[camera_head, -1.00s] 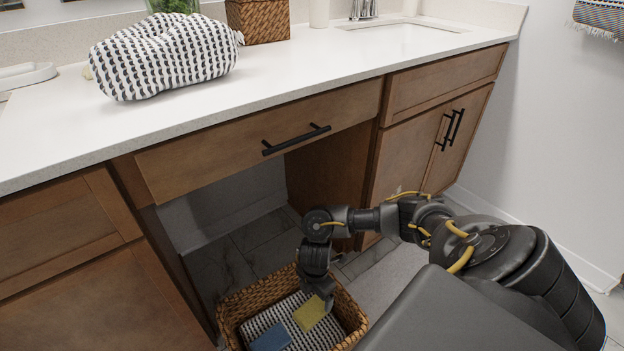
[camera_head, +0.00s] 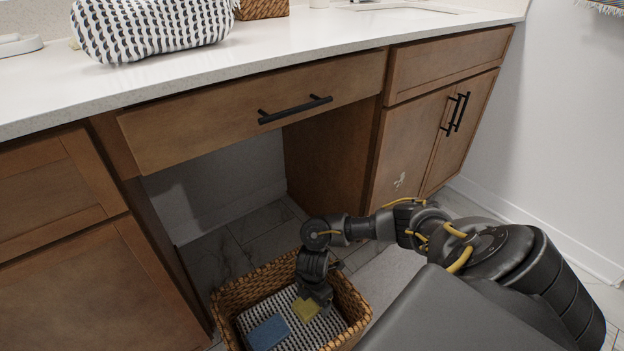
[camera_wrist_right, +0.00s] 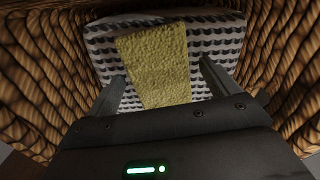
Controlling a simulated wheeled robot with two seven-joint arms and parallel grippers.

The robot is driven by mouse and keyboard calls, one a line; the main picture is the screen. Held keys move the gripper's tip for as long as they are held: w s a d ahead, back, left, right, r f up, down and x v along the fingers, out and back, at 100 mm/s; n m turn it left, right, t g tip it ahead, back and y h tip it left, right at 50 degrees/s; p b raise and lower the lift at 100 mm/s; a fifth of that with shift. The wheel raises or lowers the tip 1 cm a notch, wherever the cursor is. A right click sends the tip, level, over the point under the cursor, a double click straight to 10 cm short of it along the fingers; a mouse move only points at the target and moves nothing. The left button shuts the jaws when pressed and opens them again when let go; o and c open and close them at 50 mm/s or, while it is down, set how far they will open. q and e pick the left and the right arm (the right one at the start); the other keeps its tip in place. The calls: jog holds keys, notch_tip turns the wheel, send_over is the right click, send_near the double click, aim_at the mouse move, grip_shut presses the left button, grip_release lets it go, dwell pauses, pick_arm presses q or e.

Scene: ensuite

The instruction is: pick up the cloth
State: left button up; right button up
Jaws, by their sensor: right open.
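A yellow cloth (camera_head: 305,309) with a rough surface lies in the wicker basket (camera_head: 233,296), on a black-and-white patterned fabric (camera_head: 325,326). A flat blue piece (camera_head: 268,333) lies to its left. My right gripper (camera_head: 318,294) reaches down into the basket and hides part of the yellow cloth. In the right wrist view the gripper (camera_wrist_right: 162,74) is open, with one finger on each side of the yellow cloth (camera_wrist_right: 158,50). I cannot tell whether the fingers touch it. My left gripper is out of view.
The basket walls rise close around my right gripper. The wooden vanity (camera_head: 230,125) stands behind, with open space under its drawer. A patterned bag (camera_head: 150,28) sits on the white counter (camera_head: 300,42). A wall (camera_head: 580,150) bounds the right.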

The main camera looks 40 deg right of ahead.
jog(key=c, duration=1.1)
jog(key=shift+o, duration=0.2)
jog(key=shift+r, duration=0.15)
